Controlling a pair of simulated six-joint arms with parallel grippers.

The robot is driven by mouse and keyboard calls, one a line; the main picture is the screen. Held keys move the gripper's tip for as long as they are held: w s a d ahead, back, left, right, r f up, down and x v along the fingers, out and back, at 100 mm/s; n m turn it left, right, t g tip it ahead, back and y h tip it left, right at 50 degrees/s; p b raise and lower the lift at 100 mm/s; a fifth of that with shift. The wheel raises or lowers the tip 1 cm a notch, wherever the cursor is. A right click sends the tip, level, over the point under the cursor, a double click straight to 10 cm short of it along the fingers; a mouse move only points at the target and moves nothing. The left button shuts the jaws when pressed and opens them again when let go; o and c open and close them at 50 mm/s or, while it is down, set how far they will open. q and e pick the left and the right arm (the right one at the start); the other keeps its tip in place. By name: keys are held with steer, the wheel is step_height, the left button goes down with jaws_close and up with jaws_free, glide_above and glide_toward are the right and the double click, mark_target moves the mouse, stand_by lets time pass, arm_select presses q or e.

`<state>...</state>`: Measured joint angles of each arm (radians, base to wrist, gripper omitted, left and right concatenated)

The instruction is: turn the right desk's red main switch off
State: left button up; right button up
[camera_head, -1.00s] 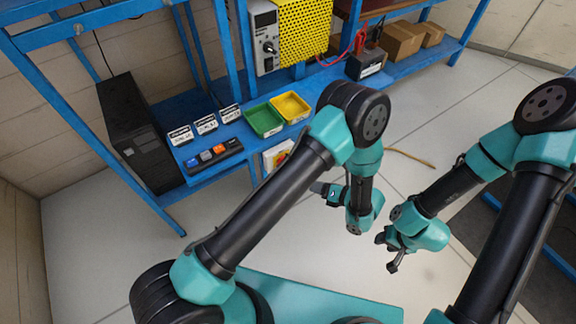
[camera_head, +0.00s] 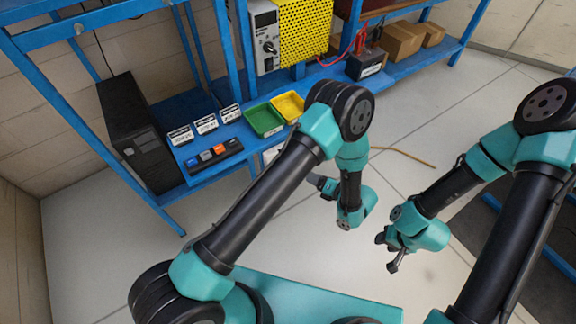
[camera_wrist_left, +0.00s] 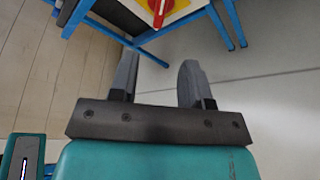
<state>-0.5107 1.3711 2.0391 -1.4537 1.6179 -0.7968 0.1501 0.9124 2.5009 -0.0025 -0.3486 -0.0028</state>
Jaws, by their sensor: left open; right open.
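The red main switch (camera_wrist_left: 158,10) shows at the top edge of the left wrist view, a red handle on a yellow plate, cut off by the frame. It sits on a white box at the blue desk's front. In the head view only a sliver of that box (camera_head: 271,154) shows; my left arm hides the switch. My left gripper (camera_wrist_left: 157,72) is open and empty, its two grey fingers apart and short of the switch. In the head view the left gripper (camera_head: 322,186) is below and right of the box. My right gripper (camera_head: 388,250) is open and empty over the floor.
The blue desk carries a button strip (camera_head: 213,155), label cards (camera_head: 207,124), a green tray (camera_head: 264,120) and a yellow tray (camera_head: 289,106). A black computer tower (camera_head: 135,130) stands left. A blue leg (camera_wrist_left: 226,25) is right of the switch. The floor between gripper and desk is clear.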

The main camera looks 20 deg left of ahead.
arm_select(q)
steer(key=x, duration=1.3)
steer(key=shift+c, duration=0.3)
jaws_close()
